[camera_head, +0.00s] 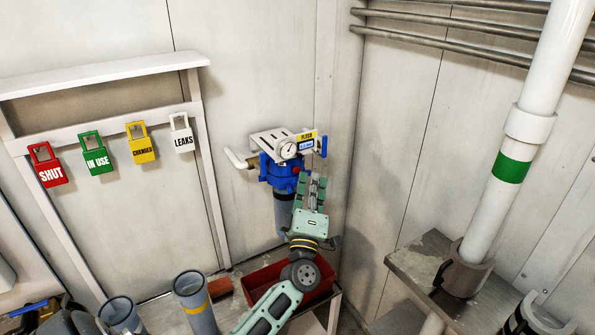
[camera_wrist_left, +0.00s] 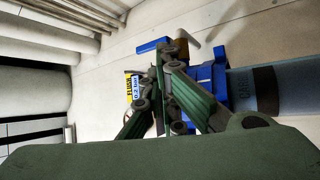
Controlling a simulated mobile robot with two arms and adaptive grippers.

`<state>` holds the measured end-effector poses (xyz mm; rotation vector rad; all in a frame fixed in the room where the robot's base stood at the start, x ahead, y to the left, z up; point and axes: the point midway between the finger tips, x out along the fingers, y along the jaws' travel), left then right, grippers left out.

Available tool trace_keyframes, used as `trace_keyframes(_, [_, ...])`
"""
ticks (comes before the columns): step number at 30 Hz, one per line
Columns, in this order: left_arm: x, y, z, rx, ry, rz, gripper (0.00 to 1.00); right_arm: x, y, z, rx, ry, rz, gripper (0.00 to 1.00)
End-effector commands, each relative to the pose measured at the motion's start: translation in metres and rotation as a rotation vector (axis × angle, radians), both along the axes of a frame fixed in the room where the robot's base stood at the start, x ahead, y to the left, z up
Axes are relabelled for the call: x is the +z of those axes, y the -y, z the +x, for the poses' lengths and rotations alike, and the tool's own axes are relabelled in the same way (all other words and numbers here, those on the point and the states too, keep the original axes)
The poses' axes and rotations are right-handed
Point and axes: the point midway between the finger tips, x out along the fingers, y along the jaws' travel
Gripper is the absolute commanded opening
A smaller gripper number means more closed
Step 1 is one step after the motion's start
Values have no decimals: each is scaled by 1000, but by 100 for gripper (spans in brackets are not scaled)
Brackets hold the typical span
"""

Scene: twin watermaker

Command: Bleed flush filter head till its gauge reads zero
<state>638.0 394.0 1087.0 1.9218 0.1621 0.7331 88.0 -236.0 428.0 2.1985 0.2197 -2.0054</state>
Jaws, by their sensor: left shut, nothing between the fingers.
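The flush filter head (camera_head: 275,175) is a blue cap under a white bracket on the back wall. Its round white gauge (camera_head: 288,150) faces me, but the needle is too small to read. A yellow and blue FLUSH label (camera_head: 307,141) sits above; in the left wrist view the label (camera_wrist_left: 133,88) seems to show 0.2 bar, small and sideways. A small red part (camera_head: 296,170) shows on the cap's front. My left gripper (camera_head: 314,180) is shut and empty, just right of the cap and in front of it; I cannot tell whether it touches.
A grey filter bowl (camera_head: 283,212) hangs below the head, above a red bin (camera_head: 262,279). A white pipe with a green band (camera_head: 511,168) stands at the right by a metal bench (camera_head: 433,251). Coloured tags hang on the left rack (camera_head: 104,66). Open grey tubes (camera_head: 193,300) stand below.

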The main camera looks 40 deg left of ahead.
Motion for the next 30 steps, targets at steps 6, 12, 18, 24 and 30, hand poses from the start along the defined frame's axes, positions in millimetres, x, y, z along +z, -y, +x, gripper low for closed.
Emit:
trace_keyframes(6, [0,-6,3,0,0,0,0,-1,0,0,0,0,0,30])
trace_keyframes(12, [0,-8,3,-1,0,0,0,-1,-1,0,0,0,1,30])
trace_keyframes(18, [0,-8,3,0,0,0,0,-1,-2,0,0,0,2,30])
trace_keyframes(24, [0,-9,4,0,0,1,0,-2,-2,0,-1,1,2,30])
trace_keyframes(30, [0,-12,5,0,0,1,0,-3,-2,0,-1,1,2,30])
